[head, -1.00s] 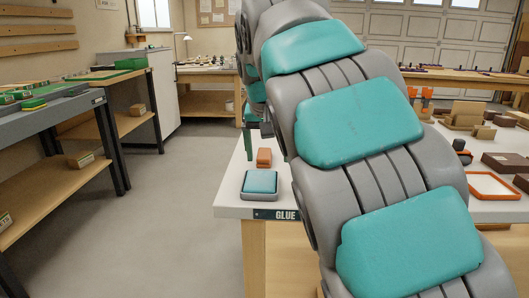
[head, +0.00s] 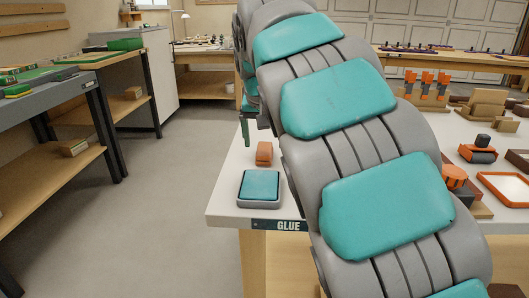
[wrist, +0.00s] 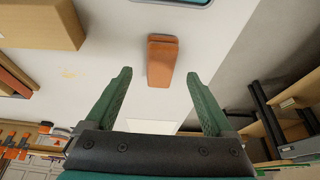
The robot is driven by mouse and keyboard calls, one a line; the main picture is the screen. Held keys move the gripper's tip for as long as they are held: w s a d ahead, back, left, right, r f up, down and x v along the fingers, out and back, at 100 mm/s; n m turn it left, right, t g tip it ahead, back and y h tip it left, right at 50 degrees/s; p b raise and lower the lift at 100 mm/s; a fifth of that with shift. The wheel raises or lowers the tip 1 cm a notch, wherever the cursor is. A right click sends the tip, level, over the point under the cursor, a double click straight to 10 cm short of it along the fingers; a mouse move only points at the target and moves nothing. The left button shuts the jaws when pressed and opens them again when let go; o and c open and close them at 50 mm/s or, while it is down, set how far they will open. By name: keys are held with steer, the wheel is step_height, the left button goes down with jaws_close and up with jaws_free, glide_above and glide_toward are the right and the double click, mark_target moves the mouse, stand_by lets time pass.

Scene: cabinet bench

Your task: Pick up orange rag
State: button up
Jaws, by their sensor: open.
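The orange rag (head: 264,153) is a small folded block on the white GLUE table, near its left end. It also shows in the wrist view (wrist: 162,62), beyond and between my fingertips. My gripper (wrist: 158,75) is open and empty, with green fingers spread on either side of the rag's line. I cannot tell its exact height above the table. In the head view my arm hides most of the gripper; a green finger (head: 245,132) shows just left of the rag and farther back.
A grey tray with a teal pad (head: 260,185) sits in front of the rag, near the table edge. An orange-rimmed tray (head: 507,188) and brown blocks stand on the right. A wooden block (wrist: 40,22) lies left in the wrist view. Floor is free left of the table.

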mark_target(265, 149)
steer(key=x, duration=0.3)
steer(key=shift+w+f, duration=0.2)
steer(key=shift+c, duration=0.4)
jaws_close()
